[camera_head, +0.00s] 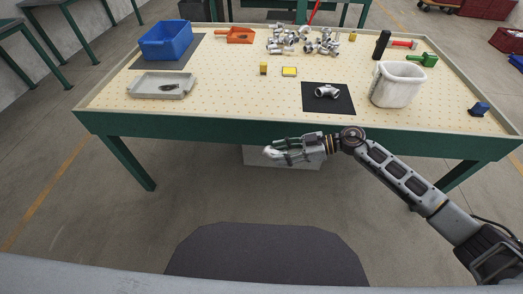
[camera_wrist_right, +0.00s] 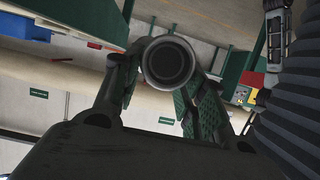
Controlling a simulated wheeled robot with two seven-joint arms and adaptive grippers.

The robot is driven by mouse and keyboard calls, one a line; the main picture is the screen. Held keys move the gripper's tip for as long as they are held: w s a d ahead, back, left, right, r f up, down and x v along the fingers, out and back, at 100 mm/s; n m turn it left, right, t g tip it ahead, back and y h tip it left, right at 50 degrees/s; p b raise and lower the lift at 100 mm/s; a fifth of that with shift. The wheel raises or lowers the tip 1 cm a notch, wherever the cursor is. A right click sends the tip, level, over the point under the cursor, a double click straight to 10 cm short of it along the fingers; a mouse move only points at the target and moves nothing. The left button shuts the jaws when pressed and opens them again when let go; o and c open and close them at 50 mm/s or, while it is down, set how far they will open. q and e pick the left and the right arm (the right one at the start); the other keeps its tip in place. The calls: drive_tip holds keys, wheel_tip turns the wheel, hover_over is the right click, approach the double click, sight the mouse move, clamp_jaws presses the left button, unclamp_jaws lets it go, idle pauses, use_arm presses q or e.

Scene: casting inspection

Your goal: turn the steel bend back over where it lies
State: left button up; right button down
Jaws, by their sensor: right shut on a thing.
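My right gripper (camera_head: 284,153) is in front of the table's near edge, at the middle of the head view. It is shut on a grey steel fitting (camera_head: 271,152), which looks like the steel bend. In the right wrist view its round open end (camera_wrist_right: 167,63) faces the camera between the two fingers. The fingers hide part of it, so its full shape cannot be told. Another shiny steel fitting (camera_head: 327,91) lies on the black mat (camera_head: 345,106) on the table. My left gripper is not in view.
The pegboard table (camera_head: 225,100) carries a blue bin (camera_head: 166,40), a grey tray (camera_head: 148,86) with a dark part, an orange scoop (camera_head: 240,35), a heap of steel fittings (camera_head: 290,40), a yellow-topped block (camera_head: 290,72) and a white bin (camera_head: 398,86). The middle left is clear.

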drive_tip(key=w+d+f+m+t, duration=0.1)
drive_tip(key=w+d+f+t, duration=0.1)
drive_tip(key=d, duration=0.8)
drive_tip(key=shift+w+a+r+m+t+h, duration=0.2)
drive_tip(key=shift+r+m+t+h, duration=0.15)
drive_tip(key=shift+r+m+t, duration=0.45)
drive_tip(key=shift+w+a+r+m+t+h, duration=0.25)
drive_tip(key=shift+r+m+t+h, duration=0.2)
drive_tip(key=shift+m+t, duration=0.55)
drive_tip(key=shift+w+a+r+m+t+h, duration=0.2)
drive_tip(key=shift+r+m+t+h, duration=0.1)
drive_tip(key=shift+r+m+t, duration=0.45)
drive_tip(key=shift+d+f+m+t, duration=0.1)
drive_tip(key=shift+d+m+t, duration=0.05)
drive_tip(key=shift+m+t, duration=0.2)
drive_tip(key=shift+d+h, duration=0.3)
drive_tip(key=shift+d+m+t, duration=0.1)
drive_tip(key=shift+m+t, duration=0.2)
drive_tip(key=shift+w+d, duration=0.1)
drive_tip(key=shift+d, duration=0.15)
drive_tip(key=shift+d+f+m+t+h, duration=0.1)
drive_tip(key=shift+d+m+t+h, duration=0.15)
drive_tip(key=shift+m+t+h, duration=0.15)
